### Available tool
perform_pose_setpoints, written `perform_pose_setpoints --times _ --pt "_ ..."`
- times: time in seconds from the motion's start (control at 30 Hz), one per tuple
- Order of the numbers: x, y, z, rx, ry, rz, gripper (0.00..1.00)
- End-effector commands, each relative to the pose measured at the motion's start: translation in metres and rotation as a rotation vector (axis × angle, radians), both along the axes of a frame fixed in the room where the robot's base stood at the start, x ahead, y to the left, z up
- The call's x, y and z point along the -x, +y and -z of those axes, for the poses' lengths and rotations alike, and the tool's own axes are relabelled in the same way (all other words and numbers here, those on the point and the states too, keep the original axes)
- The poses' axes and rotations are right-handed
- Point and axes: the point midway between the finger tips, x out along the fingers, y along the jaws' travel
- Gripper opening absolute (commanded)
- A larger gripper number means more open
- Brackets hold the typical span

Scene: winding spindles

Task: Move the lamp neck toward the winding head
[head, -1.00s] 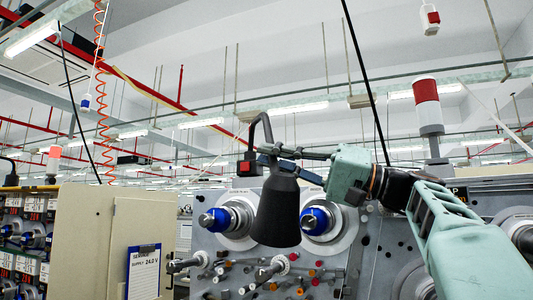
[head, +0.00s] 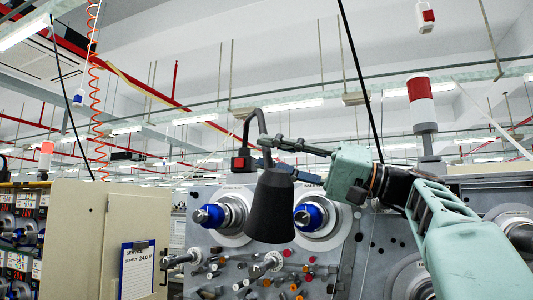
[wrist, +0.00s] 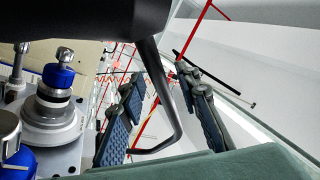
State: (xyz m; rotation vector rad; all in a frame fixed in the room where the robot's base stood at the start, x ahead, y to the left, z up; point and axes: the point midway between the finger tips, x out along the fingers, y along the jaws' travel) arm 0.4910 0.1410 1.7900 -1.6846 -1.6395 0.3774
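The lamp has a black conical shade (head: 270,208) hanging from a thin black neck (head: 249,122) that curves up and over. My gripper (head: 269,153) reaches in from the right, just above the shade, at the lower part of the neck. In the wrist view the padded fingers of my gripper (wrist: 163,112) are apart. The bent neck (wrist: 163,85) passes between them in the picture, with gaps beside it. I cannot tell whether it touches either finger. The winding head is not clearly identifiable; blue-capped spindles (head: 211,215) stand behind the lamp.
A grey machine panel with several pegs (head: 262,266) stands behind the lamp. A beige cabinet (head: 80,235) with a notice (head: 137,268) stands at left. A dark cable (head: 361,80) hangs near my gripper.

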Motion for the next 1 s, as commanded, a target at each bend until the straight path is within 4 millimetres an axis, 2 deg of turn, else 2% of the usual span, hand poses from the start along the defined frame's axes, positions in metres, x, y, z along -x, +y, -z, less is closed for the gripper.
perform_pose_setpoints --times 0.3,0.5,0.7,1.0 --pt "0.008 -0.059 0.017 -0.001 0.001 0.006 0.3" --pt "0.012 -0.087 0.026 0.0 0.001 0.004 0.3" --pt "0.015 -0.1 0.03 -0.001 -0.001 0.001 0.3" --pt "0.015 -0.102 0.03 -0.001 0.0 0.001 0.3"
